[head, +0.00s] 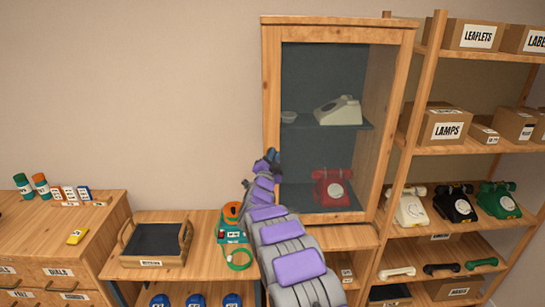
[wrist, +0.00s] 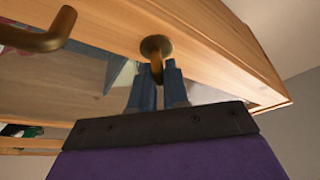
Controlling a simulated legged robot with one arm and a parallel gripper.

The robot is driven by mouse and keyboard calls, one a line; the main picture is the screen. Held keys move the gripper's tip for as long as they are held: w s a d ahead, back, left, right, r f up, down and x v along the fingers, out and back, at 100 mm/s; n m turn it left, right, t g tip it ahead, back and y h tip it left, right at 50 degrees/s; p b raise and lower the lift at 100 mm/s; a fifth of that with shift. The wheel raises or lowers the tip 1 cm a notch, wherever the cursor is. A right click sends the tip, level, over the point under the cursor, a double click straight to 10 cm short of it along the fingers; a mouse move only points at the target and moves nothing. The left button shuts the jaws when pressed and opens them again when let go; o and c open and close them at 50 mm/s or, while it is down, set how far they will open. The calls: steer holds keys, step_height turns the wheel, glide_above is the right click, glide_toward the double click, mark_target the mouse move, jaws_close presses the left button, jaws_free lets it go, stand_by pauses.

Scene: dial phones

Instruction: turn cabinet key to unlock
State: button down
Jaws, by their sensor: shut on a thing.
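The wooden cabinet (head: 271,90) has a glass door, closed as far as the head view shows. Behind the glass are a cream phone (head: 339,110) on the shelf and a red phone (head: 332,187) below. My gripper (head: 272,156) is at the left edge of the cabinet front. In the wrist view, the blue fingers of my gripper (wrist: 159,85) are shut on the brass key (wrist: 157,66), just below a round brass lock plate (wrist: 157,46) on the wooden door frame. The fingers hide most of the key, so I cannot tell how far it is turned.
A bent brass handle (wrist: 40,38) sticks out left of the lock in the wrist view. An open tray (head: 152,258) and an orange-and-teal item (head: 231,228) are on the bench below. A shelf rack (head: 420,95) with phones and boxes stands right of the cabinet.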

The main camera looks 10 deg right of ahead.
steer(key=m+g, duration=0.1)
steer(key=m, duration=0.1)
steer(key=m+g, duration=0.1)
steer(key=m, duration=0.2)
steer(key=shift+f+h, duration=0.15)
steer(key=shift+h, duration=0.15)
steer(key=shift+f+m+g, duration=0.15)
steer(key=shift+m+g, duration=0.65)
steer(key=shift+m, duration=1.3)
steer(key=shift+d+f, duration=0.1)
steer(key=c, duration=1.2)
jaws_free()
steer(key=shift+w, duration=0.1)
steer(key=p+v, duration=0.1)
steer(key=v, duration=1.6)
steer(key=shift+s, duration=0.2)
